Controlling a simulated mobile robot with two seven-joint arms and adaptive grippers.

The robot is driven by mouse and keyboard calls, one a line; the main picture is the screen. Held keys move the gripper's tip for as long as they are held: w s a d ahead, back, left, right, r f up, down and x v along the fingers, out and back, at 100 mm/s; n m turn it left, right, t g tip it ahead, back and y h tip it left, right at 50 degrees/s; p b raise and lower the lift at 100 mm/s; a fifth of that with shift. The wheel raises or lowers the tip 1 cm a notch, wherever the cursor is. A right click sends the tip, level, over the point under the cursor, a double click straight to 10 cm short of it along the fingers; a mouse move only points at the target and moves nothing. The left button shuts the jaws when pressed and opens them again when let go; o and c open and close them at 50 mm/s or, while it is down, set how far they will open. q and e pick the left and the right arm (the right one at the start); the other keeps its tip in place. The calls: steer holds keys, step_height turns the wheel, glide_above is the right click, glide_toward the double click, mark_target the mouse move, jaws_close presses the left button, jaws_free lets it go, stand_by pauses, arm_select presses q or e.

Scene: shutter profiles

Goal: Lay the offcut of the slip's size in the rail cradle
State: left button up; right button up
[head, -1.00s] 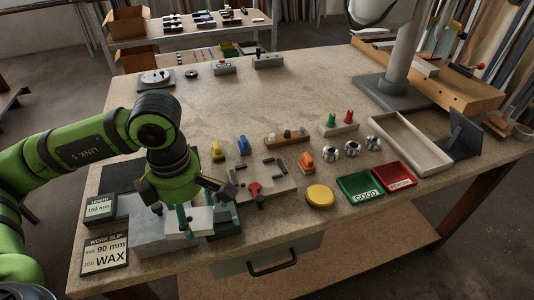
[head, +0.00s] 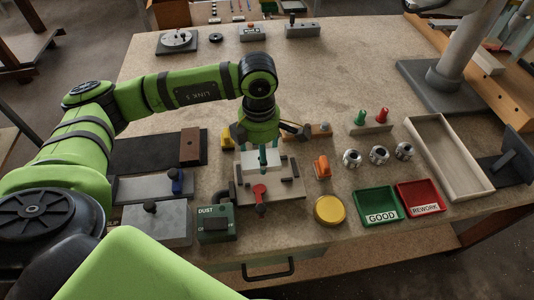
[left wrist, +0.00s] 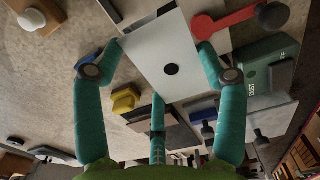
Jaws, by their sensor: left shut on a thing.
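My left gripper (head: 262,160) is shut on a pale grey-white offcut (left wrist: 165,55). The offcut is a flat block with a dark round spot on its face, and teal fingers grip its sides. It also shows in the head view (head: 246,160), over the back part of a pale fixture with dark bars and a red lever (head: 278,192), which looks like the rail cradle. I cannot tell whether the offcut touches the fixture. The work slip is outside the present views. My right gripper is not in view.
A green DUST box (head: 216,226) and a grey block with a black knob (head: 155,224) stand left of the fixture. An orange piece (head: 322,167), a yellow disc (head: 329,210) and green GOOD (head: 362,194) and red REWORK (head: 432,187) trays lie right.

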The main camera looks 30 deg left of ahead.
arm_select(q)
steer(key=shift+w+d+f, duration=0.2)
steer(key=shift+w+f, duration=0.05)
steer(key=shift+w, duration=0.2)
steer(key=shift+w+d+f, duration=0.15)
steer(key=shift+w+f, duration=0.1)
steer(key=shift+w, duration=0.15)
steer(key=shift+f+p, duration=0.3)
steer(key=shift+p, duration=0.05)
step_height(320, 180, down, 3)
steer(key=shift+f+p, duration=0.1)
steer(key=shift+p, duration=0.6)
steer(key=shift+f, duration=0.2)
steer(key=shift+f+b, duration=0.2)
steer(key=shift+b, duration=0.1)
steer(key=o, duration=1.1)
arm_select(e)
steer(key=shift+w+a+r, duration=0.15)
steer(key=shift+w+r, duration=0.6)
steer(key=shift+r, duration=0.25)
arm_select(q)
steer(key=shift+o, duration=0.2)
steer(key=shift+r, duration=0.1)
